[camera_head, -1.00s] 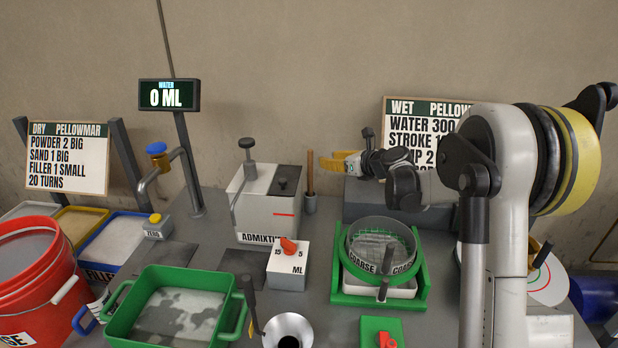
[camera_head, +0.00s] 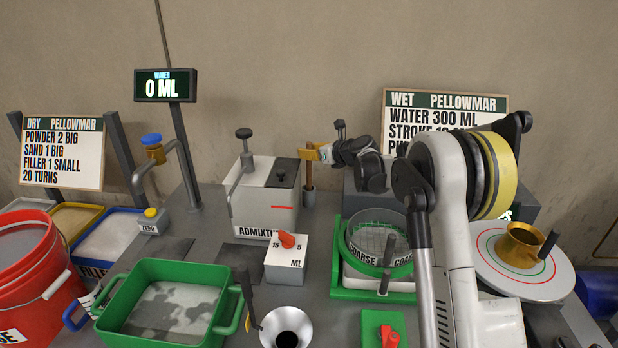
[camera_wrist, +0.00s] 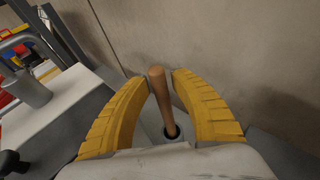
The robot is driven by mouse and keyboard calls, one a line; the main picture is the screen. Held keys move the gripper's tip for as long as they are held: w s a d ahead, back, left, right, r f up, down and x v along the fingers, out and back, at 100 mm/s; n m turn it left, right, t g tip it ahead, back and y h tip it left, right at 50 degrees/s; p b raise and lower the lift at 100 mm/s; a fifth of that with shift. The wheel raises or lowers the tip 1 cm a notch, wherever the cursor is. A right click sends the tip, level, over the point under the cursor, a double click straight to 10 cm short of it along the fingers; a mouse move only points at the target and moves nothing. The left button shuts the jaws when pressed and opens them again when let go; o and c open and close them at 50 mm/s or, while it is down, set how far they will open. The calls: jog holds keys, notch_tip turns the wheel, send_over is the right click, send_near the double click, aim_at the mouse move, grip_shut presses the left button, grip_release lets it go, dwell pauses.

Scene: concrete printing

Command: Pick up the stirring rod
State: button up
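The stirring rod (camera_head: 309,174) is a slim wooden rod standing upright in a small grey holder (camera_head: 309,196), behind the admixture dispenser. My gripper (camera_head: 314,152) is at the rod's upper part, its yellow fingers covering the rod's top in the head view. In the wrist view, the rod (camera_wrist: 164,102) stands between the two curved yellow fingers (camera_wrist: 162,78), with its lower end in the dark opening of the holder. The fingers are open, with gaps beside the rod along most of their length. The left fingertip is very close to the rod; contact is unclear.
The admixture dispenser (camera_head: 265,200) with its lever stands just left of the rod. A grey block (camera_head: 352,207) is to its right, near the wall. A green sieve stand (camera_head: 345,292), a green tray (camera_head: 140,295) and a funnel (camera_head: 286,328) are in front.

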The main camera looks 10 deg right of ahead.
grip_shut()
